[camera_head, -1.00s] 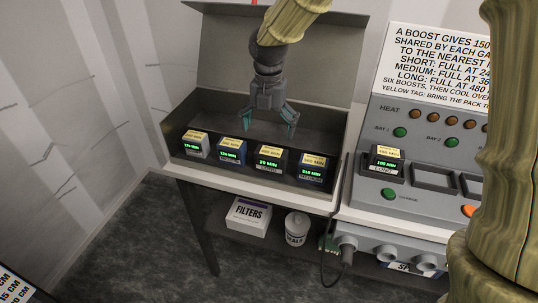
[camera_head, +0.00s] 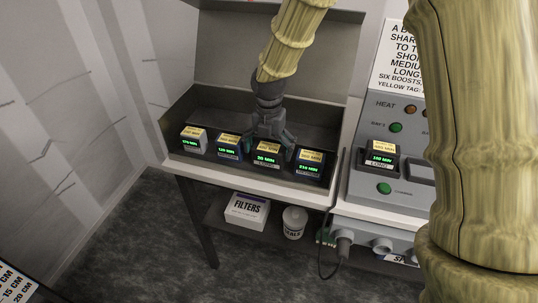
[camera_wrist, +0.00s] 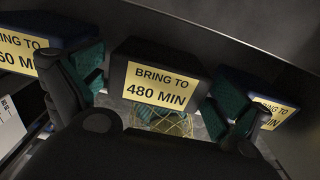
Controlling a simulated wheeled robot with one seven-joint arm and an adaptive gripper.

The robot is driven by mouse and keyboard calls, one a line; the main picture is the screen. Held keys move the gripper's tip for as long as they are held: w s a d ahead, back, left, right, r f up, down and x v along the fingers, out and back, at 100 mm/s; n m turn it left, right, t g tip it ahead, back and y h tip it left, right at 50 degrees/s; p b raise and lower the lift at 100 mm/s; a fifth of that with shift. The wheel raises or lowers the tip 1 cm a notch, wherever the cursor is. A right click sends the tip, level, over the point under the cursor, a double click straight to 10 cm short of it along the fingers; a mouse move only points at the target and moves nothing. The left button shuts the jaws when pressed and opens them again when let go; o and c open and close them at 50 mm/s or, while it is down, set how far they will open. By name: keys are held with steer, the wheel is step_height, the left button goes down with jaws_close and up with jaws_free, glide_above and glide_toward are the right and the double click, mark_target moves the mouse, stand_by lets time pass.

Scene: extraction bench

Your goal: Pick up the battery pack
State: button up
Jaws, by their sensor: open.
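Several battery packs with yellow tags and green displays stand in a row in the open grey case. The third pack from the left (camera_head: 266,160) is dark and reads 20 MIN. In the wrist view the pack between my fingers (camera_wrist: 165,82) has a tag saying "BRING TO 480 MIN". My gripper (camera_head: 270,138) is open just above and behind that third pack. Its teal finger pads lie on either side of the pack in the wrist view. I cannot tell whether they touch it.
Neighbouring packs stand close on the left (camera_head: 229,146) and right (camera_head: 309,163). Another pack (camera_head: 381,158) sits in the grey charger panel (camera_head: 375,192) at right. The case's raised lid (camera_head: 225,60) is behind my gripper. A filters box (camera_head: 246,210) and white tub (camera_head: 294,220) are below.

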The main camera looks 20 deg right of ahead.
steer(key=c, duration=1.4)
